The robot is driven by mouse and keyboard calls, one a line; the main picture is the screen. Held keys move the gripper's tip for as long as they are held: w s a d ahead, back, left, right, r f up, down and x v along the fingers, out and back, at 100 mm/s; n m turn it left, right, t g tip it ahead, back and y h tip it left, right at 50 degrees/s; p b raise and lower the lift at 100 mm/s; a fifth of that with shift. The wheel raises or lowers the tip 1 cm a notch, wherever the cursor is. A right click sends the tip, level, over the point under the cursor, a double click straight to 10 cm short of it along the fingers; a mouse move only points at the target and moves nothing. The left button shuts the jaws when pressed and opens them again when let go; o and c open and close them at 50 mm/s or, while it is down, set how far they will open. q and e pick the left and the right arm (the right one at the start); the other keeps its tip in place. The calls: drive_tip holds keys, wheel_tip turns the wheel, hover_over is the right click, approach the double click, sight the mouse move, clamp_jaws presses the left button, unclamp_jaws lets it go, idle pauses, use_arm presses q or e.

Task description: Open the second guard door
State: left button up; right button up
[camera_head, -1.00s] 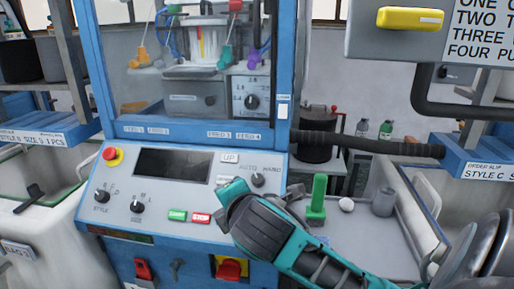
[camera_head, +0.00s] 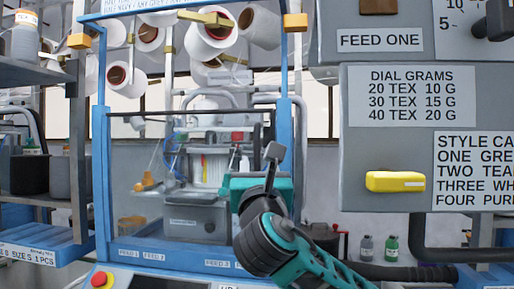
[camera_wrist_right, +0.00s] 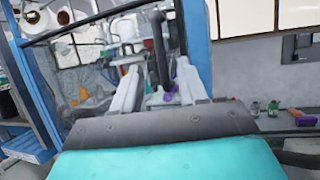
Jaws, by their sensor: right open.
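The clear guard door (camera_head: 140,165) has a dark top rail and stands in the blue machine frame (camera_head: 101,170), in front of the knitting mechanism (camera_head: 195,210). It looks closed. My right gripper (camera_head: 273,152) is raised in front of the door's right side, near the right blue post, and hides part of it in the head view. In the right wrist view my right gripper (camera_wrist_right: 158,85) has its two pale fingers apart. A dark upright bar (camera_wrist_right: 160,45), perhaps a door handle, shows between or just beyond them; I cannot tell whether they touch it. My left gripper is out of view.
Yarn cones (camera_head: 205,40) hang above the frame. A grey box with a yellow handle (camera_head: 395,182) and label cards stands close at the right. A shelf (camera_head: 40,245) is at the left. Bottles (camera_head: 391,248) stand behind at the right.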

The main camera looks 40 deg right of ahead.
sight(257, 150)
drive_tip(key=p+x, duration=0.1)
drive_tip(key=x, duration=0.8)
drive_tip(key=shift+w+d, duration=0.1)
drive_tip(key=shift+f, duration=0.1)
clamp_jaws()
